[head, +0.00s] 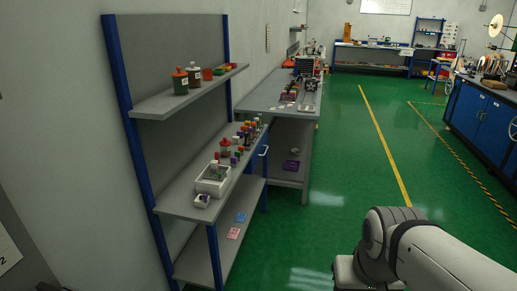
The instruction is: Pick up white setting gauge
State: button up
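I cannot make out the white setting gauge for certain at this distance. A small white object with a dark purple part (202,200) lies at the near end of the middle shelf, but it is too small to name. My arm shows at the lower right, over the green floor and well away from the shelves. My gripper's fingers are not visible in the head view.
The grey shelf rack (185,212) with blue posts stands on the left, holding a white tray (199,185), bottles (180,82) and several small coloured items. A grey bench (258,97) stands behind it. The green floor (335,170) is clear. Blue cabinets (478,108) stand right.

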aim_at(214, 165)
jog(key=z, duration=0.2)
jog(key=i, duration=1.45)
jog(key=u, duration=0.75)
jog(key=i, duration=0.45)
jog(key=u, duration=0.35)
jog(key=k, duration=0.65)
jog(key=u, duration=0.25)
jog(key=i, duration=0.65)
jog(key=z, duration=0.15)
